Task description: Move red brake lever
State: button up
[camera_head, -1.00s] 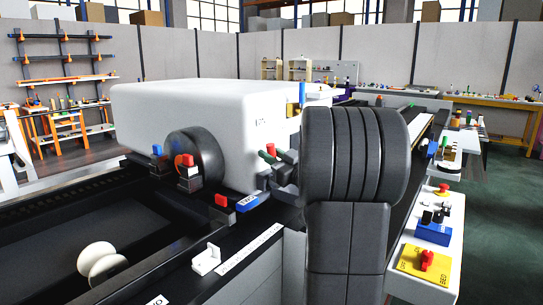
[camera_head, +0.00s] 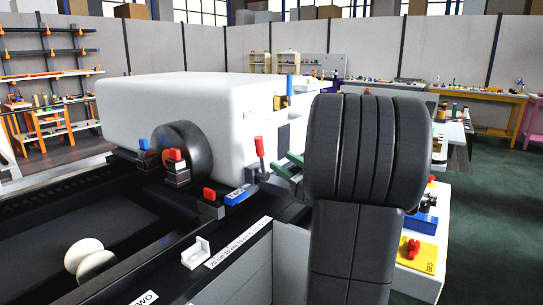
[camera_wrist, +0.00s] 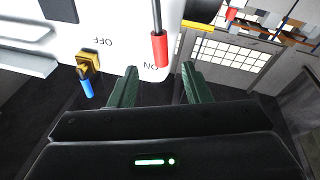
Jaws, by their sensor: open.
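The brake lever, a dark rod with a red grip (camera_head: 259,146), stands upright at the right end of the white machine housing (camera_head: 175,110). In the wrist view the red grip (camera_wrist: 158,48) is just beyond my fingertips and roughly between them across the picture, near an upside-down "ON" label. My gripper (camera_wrist: 159,73) has its green fingers apart with nothing between them. In the head view the green fingers of my gripper (camera_head: 291,163) show just right of the lever, and my arm hides what is behind it.
A blue-tipped lever on a brass-coloured mount (camera_wrist: 88,68) is near the "OFF" label. A yellow box with a red button (camera_head: 413,247) is at right. Open floor (camera_head: 485,220) lies further right.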

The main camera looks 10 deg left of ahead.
aim_at(261, 146)
jog(key=shift+v, duration=1.85)
jog(key=shift+a, duration=0.1)
jog(key=x, duration=1.3)
jog(key=shift+w+a, duration=0.2)
jog(key=shift+a, duration=0.15)
jog(key=shift+r, duration=0.1)
jog(key=shift+d, duration=0.15)
jog(key=v, duration=1.3)
jog(key=p+x, duration=0.1)
jog(key=x, duration=1.2)
jog(key=shift+w+r, duration=0.15)
jog(key=shift+r, duration=0.1)
jog(key=shift+w+m+p, duration=0.25)
jog(key=shift+m+p, duration=0.35)
jog(key=shift+p, duration=0.05)
jog(key=shift+w+f, duration=0.1)
jog(key=shift+f, duration=0.1)
